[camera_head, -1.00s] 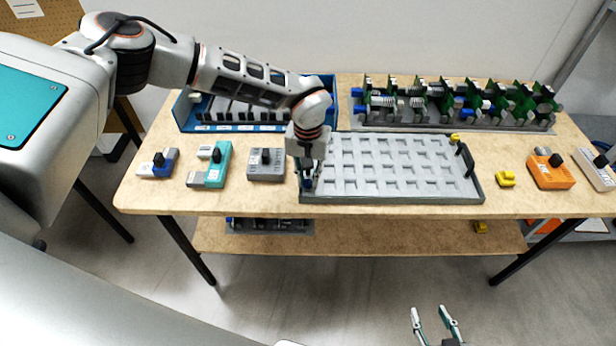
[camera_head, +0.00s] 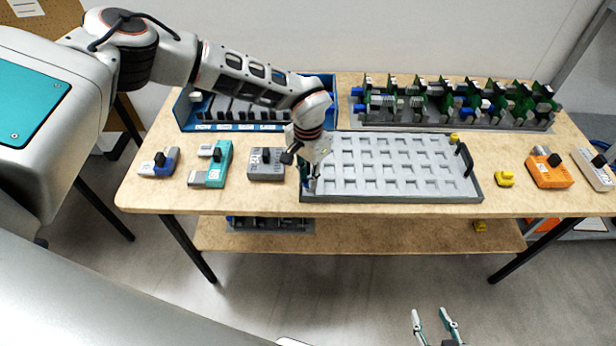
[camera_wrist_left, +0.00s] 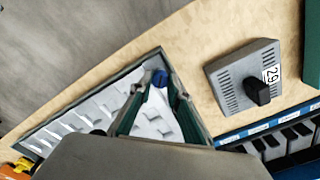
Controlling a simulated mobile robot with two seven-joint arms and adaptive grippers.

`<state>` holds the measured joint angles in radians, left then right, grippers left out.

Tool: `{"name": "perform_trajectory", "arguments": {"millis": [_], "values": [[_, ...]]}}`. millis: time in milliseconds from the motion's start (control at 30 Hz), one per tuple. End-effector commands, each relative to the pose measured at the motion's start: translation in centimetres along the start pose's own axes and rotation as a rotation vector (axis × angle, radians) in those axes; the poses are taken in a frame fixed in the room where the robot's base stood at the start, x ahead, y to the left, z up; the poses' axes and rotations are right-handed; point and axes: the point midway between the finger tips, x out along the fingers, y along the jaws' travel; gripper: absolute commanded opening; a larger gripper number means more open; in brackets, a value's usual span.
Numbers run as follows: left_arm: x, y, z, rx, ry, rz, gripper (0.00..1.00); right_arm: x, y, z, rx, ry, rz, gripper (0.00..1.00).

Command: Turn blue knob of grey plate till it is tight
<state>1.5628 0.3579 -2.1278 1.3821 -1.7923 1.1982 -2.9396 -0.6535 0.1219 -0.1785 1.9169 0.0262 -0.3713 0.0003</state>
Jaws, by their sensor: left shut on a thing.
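The grey plate (camera_head: 400,200) lies flat on the table, with rows of square pockets in it. Its blue knob (camera_wrist_left: 160,78) sits at one corner, the front left one in the head view. My left gripper (camera_head: 310,186) points down at that corner and is shut on the blue knob. In the left wrist view its two fingers (camera_wrist_left: 158,86) stand on either side of the knob. In the head view the fingers mostly hide the knob. My right gripper (camera_head: 436,318) is low in front of the table, open and empty.
A grey module (camera_head: 266,172) lies just left of the plate, with teal (camera_head: 212,172) and blue-grey (camera_head: 159,166) modules further left. A blue rack (camera_head: 184,112) and a tray of green boards (camera_head: 450,126) stand behind. A yellow knob (camera_head: 454,138) is at the plate's back right.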

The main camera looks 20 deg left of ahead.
Motion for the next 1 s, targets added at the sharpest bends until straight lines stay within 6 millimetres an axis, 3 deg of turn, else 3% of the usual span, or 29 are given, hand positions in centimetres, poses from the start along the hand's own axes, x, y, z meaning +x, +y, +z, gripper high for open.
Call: {"name": "perform_trajectory", "arguments": {"millis": [333,367,400,433,767,1000], "values": [[-0.5,-0.2,-0.5,0.000,0.011,-0.003,0.00,0.0,0.1,0.0,0.000,0.000,0.001,0.40],[-0.5,-0.2,-0.5,0.000,0.011,-0.003,0.22,0.0,0.1,0.0,0.000,0.000,0.001,0.40],[-0.5,-0.2,-0.5,0.000,0.011,-0.003,0.33,0.0,0.1,0.0,0.000,0.000,0.001,0.40],[-0.5,-0.2,-0.4,0.000,0.010,-0.003,0.34,0.0,0.1,0.0,0.000,0.000,0.001,0.40],[-0.3,-0.1,-0.2,0.001,0.004,-0.001,0.34,-0.1,0.1,0.0,0.001,0.000,0.002,0.40],[-3.0,-0.1,-0.2,0.001,0.007,-0.002,0.34,-0.1,0.1,0.0,0.000,0.000,0.001,0.40]]}}
